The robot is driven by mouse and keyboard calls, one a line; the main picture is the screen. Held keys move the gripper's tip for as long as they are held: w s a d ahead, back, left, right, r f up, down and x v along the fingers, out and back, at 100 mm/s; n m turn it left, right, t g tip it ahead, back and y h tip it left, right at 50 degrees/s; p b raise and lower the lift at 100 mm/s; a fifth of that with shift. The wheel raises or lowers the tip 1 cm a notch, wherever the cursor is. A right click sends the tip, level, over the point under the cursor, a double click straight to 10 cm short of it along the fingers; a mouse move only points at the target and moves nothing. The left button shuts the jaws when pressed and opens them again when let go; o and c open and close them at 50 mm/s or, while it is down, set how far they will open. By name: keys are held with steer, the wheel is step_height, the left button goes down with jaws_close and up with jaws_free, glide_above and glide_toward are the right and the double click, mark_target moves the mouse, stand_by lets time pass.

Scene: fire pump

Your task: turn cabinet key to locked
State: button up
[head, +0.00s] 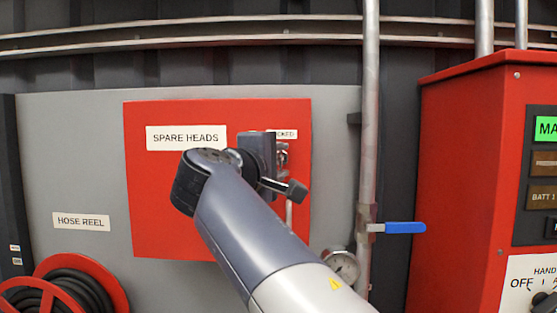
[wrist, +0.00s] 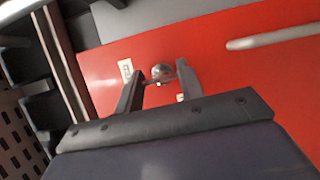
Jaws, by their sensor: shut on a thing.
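The red spare heads cabinet (head: 160,215) is on the grey panel, with a "SPARE HEADS" label (head: 186,138) and a partly covered label ending in "CKED" (head: 286,134). My gripper is at the cabinet's upper right, largely hidden behind my arm in the head view. In the wrist view, the two fingers of my gripper (wrist: 160,82) reach to the round metal lock (wrist: 183,71) on the red door and are shut on a small part there, the cabinet key by its place. The key itself is mostly hidden, and its angle cannot be told.
A vertical pipe with a blue lever (head: 404,228) and a gauge (head: 342,265) stands right of the cabinet. A red control box (head: 460,180) is further right. The hose reel (head: 65,290) is at lower left. A door handle (wrist: 275,37) shows near the lock.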

stand_by(0.4)
steer(key=o, duration=1)
steer(key=b+v, duration=0.2)
steer(key=v, duration=0.8)
steer(key=shift+s+a+r, duration=0.1)
steer(key=shift+s+a, duration=0.05)
steer(key=shift+s, duration=0.2)
steer(key=shift+w, duration=0.1)
